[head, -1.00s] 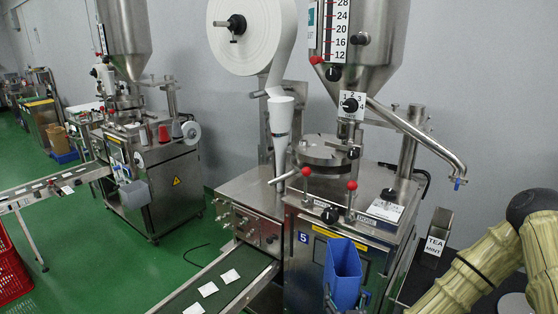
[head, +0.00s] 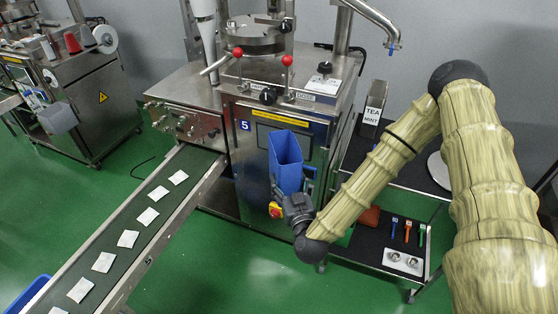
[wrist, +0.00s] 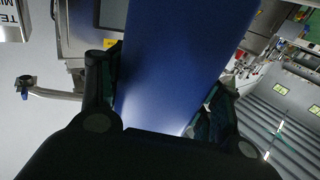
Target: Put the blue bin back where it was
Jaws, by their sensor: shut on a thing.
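The blue bin (head: 286,170) is a tall, narrow, open-topped box. It is upright in front of machine 5 (head: 262,112), below the yellow-edged panel. My gripper (head: 293,196) is shut on its lower part from the front right. In the wrist view the blue bin (wrist: 180,65) fills the middle, between the two dark fingers of my gripper (wrist: 160,105). I cannot tell whether the bin touches the machine's front.
A conveyor (head: 165,215) with several white teabags runs from the machine to the lower left. A black-topped cart (head: 365,255) with small tools and a TEA MINT canister (head: 374,103) stands at right. A red-yellow stop button (head: 275,211) sits beside my gripper. Green floor is clear in front.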

